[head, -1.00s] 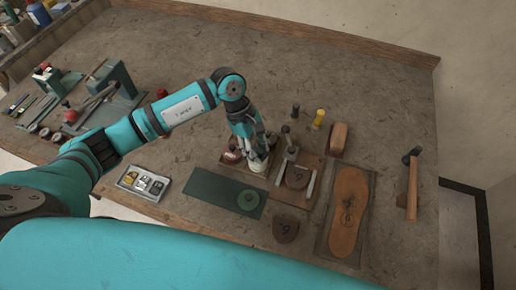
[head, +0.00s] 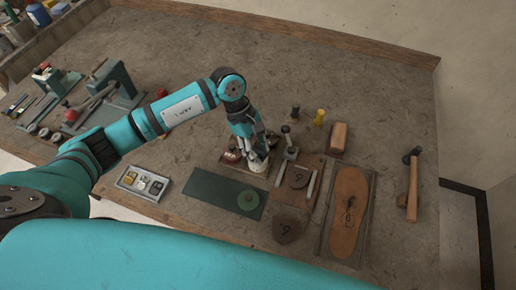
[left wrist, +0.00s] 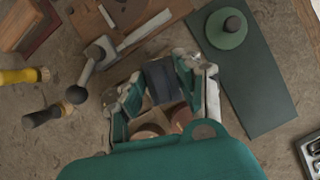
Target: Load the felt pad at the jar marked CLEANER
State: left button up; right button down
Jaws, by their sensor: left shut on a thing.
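My left gripper (head: 258,160) reaches down over the jars at the left of the wooden board. In the left wrist view its fingers (left wrist: 162,84) are shut on a dark grey, pad-like piece (left wrist: 162,78), which I take to be the felt pad. Round brown-topped jars (left wrist: 150,130) show below the fingers, partly hidden. In the head view a reddish-brown jar (head: 231,157) stands just left of the gripper, and a pale one (head: 257,168) is at its fingertips. I cannot read CLEANER on any jar, nor tell whether the pad touches one. My right gripper is not in view.
A wooden board (head: 312,170) with tools stands close on the right, with a post-like tool (head: 289,145) beside the gripper. A sole (head: 348,215) and hammer (head: 411,185) lie farther right.

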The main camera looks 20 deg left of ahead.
aim_at(258, 150)
pick_arm(q)
jog(key=shift+s+f, duration=0.1)
jog(key=shift+s, duration=0.05)
jog(key=shift+a+r+p, duration=0.1)
jog(key=shift+r+p, duration=0.35)
jog(key=shift+r, duration=0.5)
jog(key=shift+r+p, duration=0.9)
jog(key=shift+r, duration=1.7)
